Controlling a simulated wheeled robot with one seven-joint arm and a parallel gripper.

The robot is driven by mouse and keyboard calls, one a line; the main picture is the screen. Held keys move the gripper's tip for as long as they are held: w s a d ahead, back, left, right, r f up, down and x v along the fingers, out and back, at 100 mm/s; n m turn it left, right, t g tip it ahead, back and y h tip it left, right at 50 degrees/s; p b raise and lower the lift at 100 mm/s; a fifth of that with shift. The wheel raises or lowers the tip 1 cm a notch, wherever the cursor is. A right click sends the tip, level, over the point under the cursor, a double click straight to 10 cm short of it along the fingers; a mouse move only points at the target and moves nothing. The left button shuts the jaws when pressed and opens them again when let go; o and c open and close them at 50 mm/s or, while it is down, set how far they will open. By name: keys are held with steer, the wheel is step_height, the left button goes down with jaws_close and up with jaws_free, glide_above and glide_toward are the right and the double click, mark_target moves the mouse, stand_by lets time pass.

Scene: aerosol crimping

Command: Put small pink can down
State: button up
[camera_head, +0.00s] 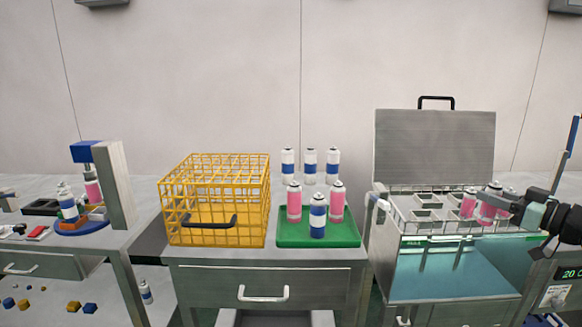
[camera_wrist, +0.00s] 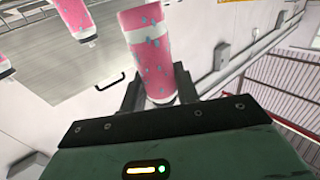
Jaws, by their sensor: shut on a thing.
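My gripper (camera_head: 498,204) is at the right, over the water bath (camera_head: 440,265), shut on a small pink can (camera_head: 487,208). In the wrist view the held pink can (camera_wrist: 148,50) stands between the two fingers, with blue droplets on its side. Two other pink cans show at the wrist view's left (camera_wrist: 73,17).
The bath's lid (camera_head: 435,148) stands open behind. Several rack slots at the left look empty. A green tray (camera_head: 292,240) holds two pink cans and a blue-white can, with blue-white cans behind. A yellow wire basket (camera_head: 213,200) stands left of it. A crimping device (camera_head: 112,185) is farther left.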

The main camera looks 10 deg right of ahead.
steer(key=w+a+f+h, duration=0.1)
steer(key=a+f, duration=0.3)
steer(key=f, duration=0.6)
steer(key=s+a+f+m+h+p, duration=0.1)
steer(key=a+f+m+h, duration=0.1)
steer(key=a+f, duration=0.6)
steer(key=s+a+f+m+t+h+p, duration=0.1)
steer(key=s+a+f+h, duration=0.1)
steer(key=a+f, duration=0.7)
steer(key=a+h, duration=0.1)
steer(key=a, duration=0.4)
steer(key=shift+f+m+p, duration=0.25)
steer(key=shift+m+p, duration=0.15)
steer(key=shift+d, duration=0.15)
